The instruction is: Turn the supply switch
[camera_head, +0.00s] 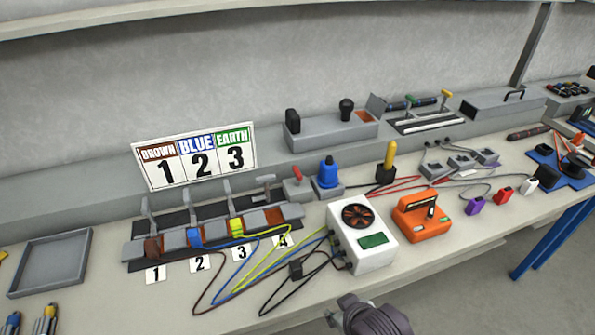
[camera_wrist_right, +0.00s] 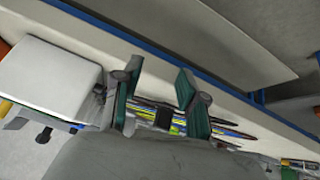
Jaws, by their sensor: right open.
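No switch is labelled as the supply switch. A small red lever (camera_head: 297,174) stands on a grey box, beside a blue knob (camera_head: 327,173) on its own grey base. An orange unit (camera_head: 424,214) with a black part on top stands farther right. My right gripper (camera_head: 338,312) is at the bottom edge of the head view, in front of the white box with a fan (camera_head: 361,238) and apart from these controls. In the right wrist view its fingers (camera_wrist_right: 156,88) are spread, with nothing between them. The left gripper is out of view.
Brown, blue and yellow cables (camera_head: 245,268) run from a clamp row (camera_head: 213,232) to the white box, which also shows in the wrist view (camera_wrist_right: 48,78). A grey tray (camera_head: 50,262) stands at left.

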